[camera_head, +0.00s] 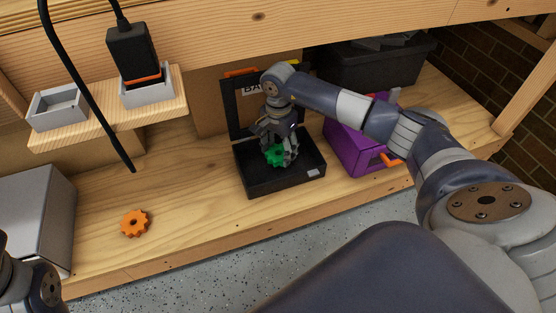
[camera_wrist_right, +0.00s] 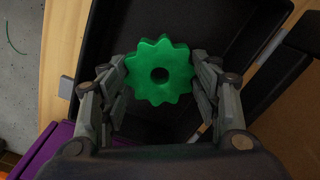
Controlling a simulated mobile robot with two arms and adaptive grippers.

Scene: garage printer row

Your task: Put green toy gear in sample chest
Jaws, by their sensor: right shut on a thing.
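The green toy gear (camera_head: 276,155) is held in my right gripper (camera_head: 279,154), which points down over the open black chest (camera_head: 283,189). In the right wrist view the green gear (camera_wrist_right: 160,72) sits between the two fingers of the right gripper (camera_wrist_right: 161,80), both touching its sides. The dark inside of the chest (camera_wrist_right: 215,25) shows behind it. The chest's lid stands up at the back, with lettering partly hidden by my arm. Whether the gear touches the chest floor I cannot tell. Part of my left arm shows at the lower left; its fingers are out of view.
An orange gear (camera_head: 134,223) lies on the wooden bench (camera_head: 185,215) at the left. A purple box (camera_head: 352,148) stands close to the right of the chest. A dark bin (camera_head: 370,68) is behind. A small shelf (camera_head: 105,120) with grey trays and a black cable hangs upper left.

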